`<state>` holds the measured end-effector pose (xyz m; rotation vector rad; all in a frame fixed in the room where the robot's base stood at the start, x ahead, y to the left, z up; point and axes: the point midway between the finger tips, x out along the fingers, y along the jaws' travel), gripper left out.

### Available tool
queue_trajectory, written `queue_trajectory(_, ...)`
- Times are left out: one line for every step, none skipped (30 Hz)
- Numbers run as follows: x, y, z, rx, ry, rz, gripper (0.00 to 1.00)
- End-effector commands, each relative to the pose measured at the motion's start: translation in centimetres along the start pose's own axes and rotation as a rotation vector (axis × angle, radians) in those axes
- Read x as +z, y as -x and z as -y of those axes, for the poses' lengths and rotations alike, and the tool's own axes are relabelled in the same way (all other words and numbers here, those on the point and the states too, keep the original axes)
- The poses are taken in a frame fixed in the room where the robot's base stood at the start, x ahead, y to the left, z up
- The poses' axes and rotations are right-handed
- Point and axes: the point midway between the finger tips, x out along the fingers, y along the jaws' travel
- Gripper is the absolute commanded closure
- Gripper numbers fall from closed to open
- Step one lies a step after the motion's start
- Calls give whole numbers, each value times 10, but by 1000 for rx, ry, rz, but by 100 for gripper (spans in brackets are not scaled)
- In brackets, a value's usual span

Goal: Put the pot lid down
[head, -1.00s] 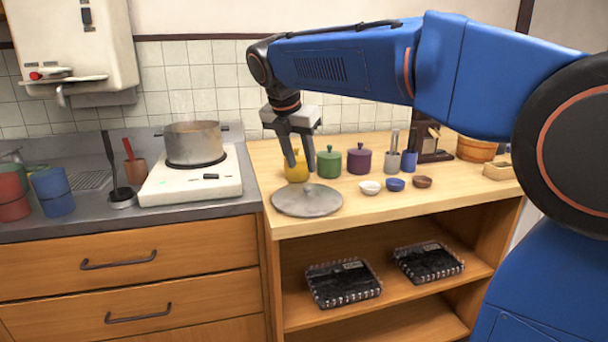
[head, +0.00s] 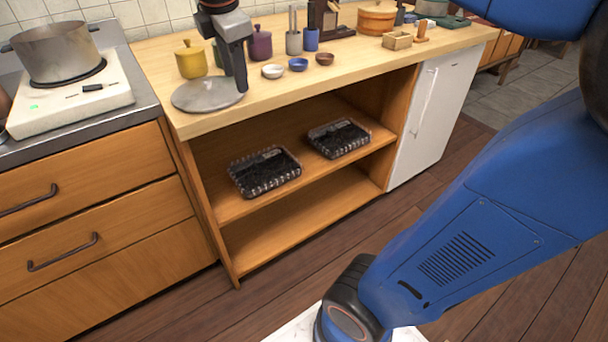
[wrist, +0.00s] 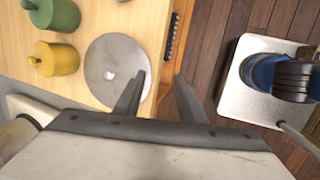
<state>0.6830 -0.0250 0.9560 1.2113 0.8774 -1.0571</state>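The grey pot lid (head: 205,95) lies flat on the wooden counter (head: 180,125), near its front left corner. In the wrist view, the lid (wrist: 105,50) shows its small knob, and it rests on the counter. My gripper (head: 238,82) is over the right side of the lid in the head view. In the wrist view, my gripper (wrist: 158,92) has its fingers apart with nothing between them. One finger overlaps the lid's edge in the picture, and the knob is outside the fingers. The pot (head: 58,55) stands uncovered on the white stove (head: 55,112).
A yellow pot (head: 190,62) and a purple pot (head: 260,45) stand behind the lid. Small bowls, including a white one (head: 273,71), are to its right. Two black trays, one on the left (head: 265,175), sit on the shelf below. Wooden floor (head: 490,205) lies in front.

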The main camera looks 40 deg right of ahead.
Motion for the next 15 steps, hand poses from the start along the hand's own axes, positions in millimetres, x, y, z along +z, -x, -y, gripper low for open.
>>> queue_trajectory(7,-8,22,4,-115,-14,64)
queue_trajectory(10,-12,34,6,-189,-24,64)
queue_trajectory(13,-19,49,9,-287,-38,64)
queue_trajectory(15,-25,61,9,-360,-46,64)
queue_trajectory(17,-30,72,10,-435,-57,64)
queue_trajectory(19,-38,88,11,-533,-70,64)
queue_trajectory(20,-43,100,11,-608,-80,64)
queue_trajectory(21,-50,111,9,-682,-90,64)
queue_trajectory(22,-58,126,8,-782,-103,64)
queue_trajectory(23,-64,138,7,-857,-114,64)
queue_trajectory(23,-70,149,4,-931,-124,64)
queue_trajectory(23,-79,164,2,-1029,-137,64)
queue_trajectory(22,-86,174,-2,-1100,-147,64)
queue_trajectory(22,-92,184,-4,-1166,-156,64)
queue_trajectory(22,-100,196,-9,-1251,-167,64)
